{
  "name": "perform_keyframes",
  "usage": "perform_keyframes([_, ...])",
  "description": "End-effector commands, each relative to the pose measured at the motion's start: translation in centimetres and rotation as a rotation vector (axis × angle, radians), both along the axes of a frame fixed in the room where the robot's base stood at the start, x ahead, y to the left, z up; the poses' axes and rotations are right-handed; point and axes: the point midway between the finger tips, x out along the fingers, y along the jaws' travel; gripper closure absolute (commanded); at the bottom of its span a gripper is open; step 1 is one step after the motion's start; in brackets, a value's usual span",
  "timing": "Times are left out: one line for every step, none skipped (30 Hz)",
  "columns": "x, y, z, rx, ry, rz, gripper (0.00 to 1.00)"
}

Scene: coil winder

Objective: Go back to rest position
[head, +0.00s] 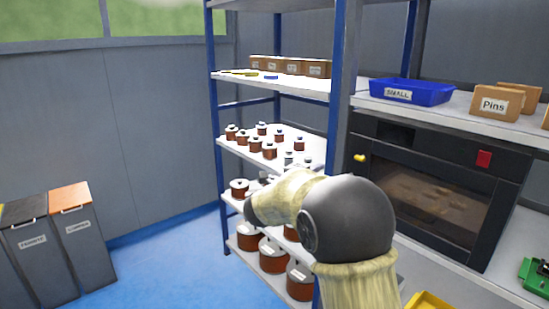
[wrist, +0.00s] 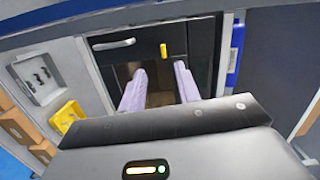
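My gripper (wrist: 160,76) shows in the wrist view with its two pale lilac fingers apart and nothing visible between them. Beyond the fingers is a dark front with a light handle (wrist: 114,45) and a yellow knob (wrist: 164,50). In the head view, my arm with its beige sleeve and dark grey joint reaches across the front of the shelving. The gripper's fingers cannot be made out in that view.
A blue-framed shelf (head: 277,150) holds several copper coils and brown boxes. Right of it are a dark oven-like machine (head: 436,190), a blue bin (head: 411,92) marked SMALL and a Pins box (head: 497,103). Grey bins (head: 42,250) stand left. Blue floor (head: 170,270) is clear between.

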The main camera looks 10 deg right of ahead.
Motion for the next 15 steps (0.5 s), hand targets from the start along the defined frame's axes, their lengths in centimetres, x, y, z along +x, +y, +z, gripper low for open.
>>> perform_keyframes([0.2, 0.2, -0.2, -0.030, 0.046, 0.066, 0.67])
perform_keyframes([0.3, 0.4, -0.4, -0.053, 0.080, 0.113, 0.67])
perform_keyframes([0.5, 0.8, -0.8, -0.087, 0.130, 0.181, 0.67])
perform_keyframes([0.5, 1.2, -1.2, -0.113, 0.172, 0.234, 0.67])
perform_keyframes([0.4, 1.6, -1.6, -0.140, 0.214, 0.286, 0.67])
perform_keyframes([0.3, 2.1, -2.3, -0.177, 0.273, 0.357, 0.67])
perform_keyframes([0.0, 2.5, -3.0, -0.205, 0.320, 0.410, 0.67])
perform_keyframes([-0.3, 2.9, -3.6, -0.233, 0.366, 0.461, 0.67])
perform_keyframes([-0.9, 3.4, -4.6, -0.269, 0.429, 0.530, 0.67])
perform_keyframes([-1.4, 3.9, -5.4, -0.299, 0.478, 0.580, 0.67])
perform_keyframes([-2.0, 4.2, -6.3, -0.325, 0.528, 0.632, 0.67])
perform_keyframes([-3.0, 4.7, -7.4, -0.362, 0.595, 0.699, 0.67])
perform_keyframes([-3.8, 5.0, -8.4, -0.391, 0.647, 0.749, 0.67])
perform_keyframes([-4.8, 5.3, -9.3, -0.416, 0.699, 0.800, 0.67])
perform_keyframes([-6.1, 5.7, -10.6, -0.452, 0.770, 0.867, 0.67])
